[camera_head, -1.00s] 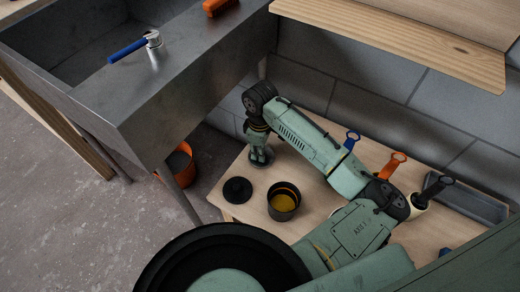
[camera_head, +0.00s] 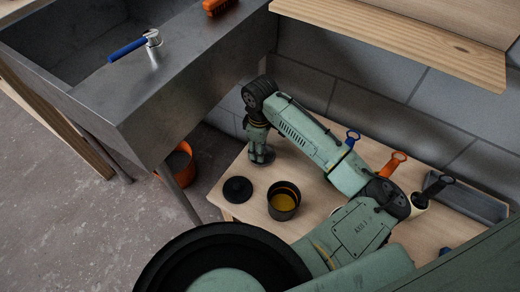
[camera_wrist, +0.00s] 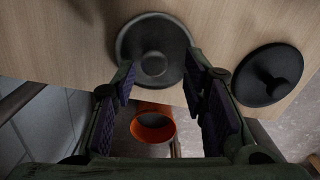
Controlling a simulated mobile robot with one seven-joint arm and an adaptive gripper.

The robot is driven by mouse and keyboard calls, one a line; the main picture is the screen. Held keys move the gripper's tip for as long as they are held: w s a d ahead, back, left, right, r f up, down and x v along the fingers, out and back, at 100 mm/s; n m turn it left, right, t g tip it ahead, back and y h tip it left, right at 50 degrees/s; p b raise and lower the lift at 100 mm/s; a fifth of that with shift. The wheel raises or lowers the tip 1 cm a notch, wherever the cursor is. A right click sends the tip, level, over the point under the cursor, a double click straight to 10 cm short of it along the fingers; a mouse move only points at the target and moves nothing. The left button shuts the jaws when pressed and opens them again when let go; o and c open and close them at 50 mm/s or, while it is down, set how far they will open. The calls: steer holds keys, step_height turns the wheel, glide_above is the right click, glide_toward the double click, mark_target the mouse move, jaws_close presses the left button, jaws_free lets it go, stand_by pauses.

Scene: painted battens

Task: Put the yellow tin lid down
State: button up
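A dark round lid with a knob (camera_wrist: 148,30) lies on the wooden bench under my gripper (camera_wrist: 162,88). The fingers are spread on both sides of its knob, with gaps visible. In the head view my gripper (camera_head: 261,155) stands low over the bench's far left end and mostly hides this lid. A second dark knobbed lid (camera_head: 238,190) lies flat to its left; it also shows at the right of the wrist view (camera_wrist: 268,76). An open dark tin with yellow inside (camera_head: 283,201) stands beside that second lid. Both lids look dark, so colour does not tell which is the yellow tin's.
Brushes with blue (camera_head: 352,138), orange (camera_head: 395,162) and dark (camera_head: 437,185) handles stand along the back, near a grey tray (camera_head: 478,204). An orange bucket (camera_head: 181,160) is on the floor past the bench edge. A metal sink (camera_head: 180,85) stands left; a wooden shelf (camera_head: 400,40) overhangs.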

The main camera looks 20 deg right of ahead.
step_height(320, 180, up, 11)
steer(key=shift+f+b, duration=0.15)
steer(key=shift+b, duration=0.25)
steer(key=shift+s+f, duration=0.1)
